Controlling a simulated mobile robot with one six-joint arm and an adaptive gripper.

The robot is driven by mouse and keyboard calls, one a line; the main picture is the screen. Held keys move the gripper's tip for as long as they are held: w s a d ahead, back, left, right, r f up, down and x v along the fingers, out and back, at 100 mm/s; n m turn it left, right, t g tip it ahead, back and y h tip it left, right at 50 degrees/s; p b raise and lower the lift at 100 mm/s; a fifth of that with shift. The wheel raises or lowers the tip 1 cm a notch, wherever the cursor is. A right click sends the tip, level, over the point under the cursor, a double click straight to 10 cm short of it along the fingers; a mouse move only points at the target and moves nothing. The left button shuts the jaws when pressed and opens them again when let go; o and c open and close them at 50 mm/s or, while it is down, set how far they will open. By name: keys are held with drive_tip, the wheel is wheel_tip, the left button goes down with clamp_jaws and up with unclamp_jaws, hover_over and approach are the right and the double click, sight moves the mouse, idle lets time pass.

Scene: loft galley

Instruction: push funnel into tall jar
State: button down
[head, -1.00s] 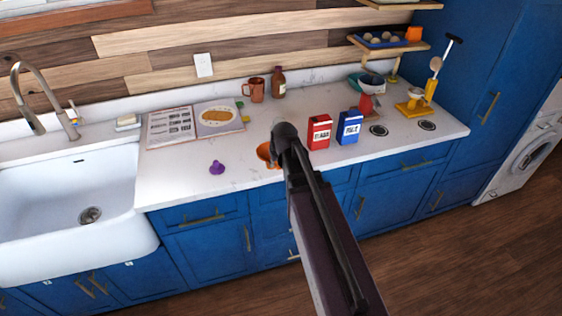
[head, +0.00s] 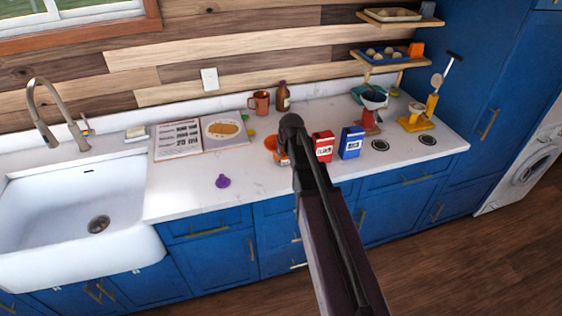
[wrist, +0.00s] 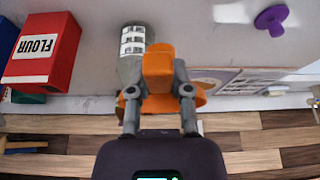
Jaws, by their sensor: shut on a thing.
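My gripper (wrist: 160,95) is shut on the orange funnel (wrist: 158,62), with one finger on each side of its orange grip. The funnel's wide orange rim shows behind the fingers. In the head view the funnel (head: 271,145) shows just left of my gripper (head: 290,128), partly hidden by it. A grey, see-through tall jar (wrist: 130,68) with a white label is right beside the funnel in the wrist view, partly covered by it. In the head view only a bit of the jar (head: 283,160) shows under the funnel. I cannot tell whether the funnel's spout is in the jar's mouth.
The red flour box (head: 323,146) and blue box (head: 351,142) stand close to the right. A purple piece (head: 222,181) lies front left. An open book (head: 200,138), copper mug (head: 259,102) and brown bottle (head: 283,96) are behind. The sink (head: 75,205) is left.

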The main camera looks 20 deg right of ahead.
drive_tip(key=w+d+r+p, duration=0.4)
drive_tip(key=w+r+p, duration=0.2)
drive_tip(key=w+r, duration=0.1)
drive_tip(key=shift+w+d+r, duration=0.3)
drive_tip(key=shift+w+d, duration=0.1)
drive_tip(key=shift+w, duration=0.25)
drive_tip(key=shift+f, duration=0.15)
drive_tip(key=shift+f+b, duration=1.85)
drive_tip(key=shift+f, duration=0.05)
drive_tip(key=shift+f+b, duration=1.85)
drive_tip(key=shift+b, duration=0.05)
idle(2.7)
